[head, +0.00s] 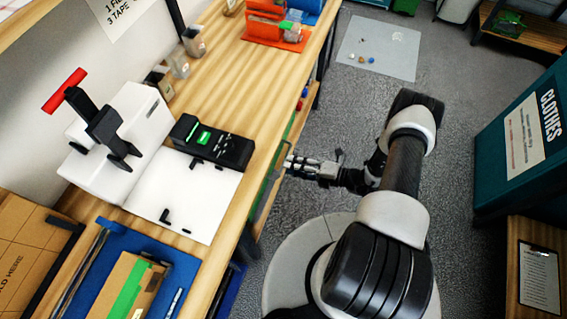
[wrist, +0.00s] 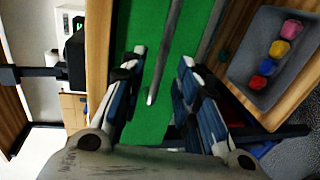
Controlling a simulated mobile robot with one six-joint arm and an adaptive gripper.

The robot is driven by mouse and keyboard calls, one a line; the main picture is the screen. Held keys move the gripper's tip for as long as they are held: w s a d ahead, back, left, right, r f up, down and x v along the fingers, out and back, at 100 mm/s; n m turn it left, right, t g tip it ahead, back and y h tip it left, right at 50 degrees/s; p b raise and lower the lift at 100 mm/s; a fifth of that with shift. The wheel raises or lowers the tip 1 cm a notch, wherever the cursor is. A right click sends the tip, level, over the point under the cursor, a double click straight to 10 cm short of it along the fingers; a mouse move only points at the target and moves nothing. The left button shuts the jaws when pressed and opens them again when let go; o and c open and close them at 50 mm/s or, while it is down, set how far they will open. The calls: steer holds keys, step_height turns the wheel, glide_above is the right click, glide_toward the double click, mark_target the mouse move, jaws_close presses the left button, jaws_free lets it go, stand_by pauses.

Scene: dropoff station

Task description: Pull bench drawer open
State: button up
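The drawer front looks like the green panel (wrist: 195,45) under the wooden bench edge (wrist: 97,40) in the wrist view. A grey metal bar (wrist: 166,60), likely its handle, runs across the panel and ends between my fingers. My gripper (wrist: 165,75) is open, with one finger on each side of the bar; neither visibly grips it. In the head view my gripper (head: 292,163) is at the bench's right side, just below the top. The drawer front is mostly hidden there, and I cannot tell whether the drawer is out at all.
A grey tray (wrist: 246,85) with several coloured pieces sits on a wooden surface beside the panel. The bench top (head: 225,90) holds a white scale (head: 125,135) and a black device (head: 212,142). Grey floor lies open behind my arm; a teal clothes bin (head: 520,150) stands right.

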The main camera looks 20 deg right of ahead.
mark_target(283, 163)
steer(key=shift+x, duration=2.15)
jaws_close()
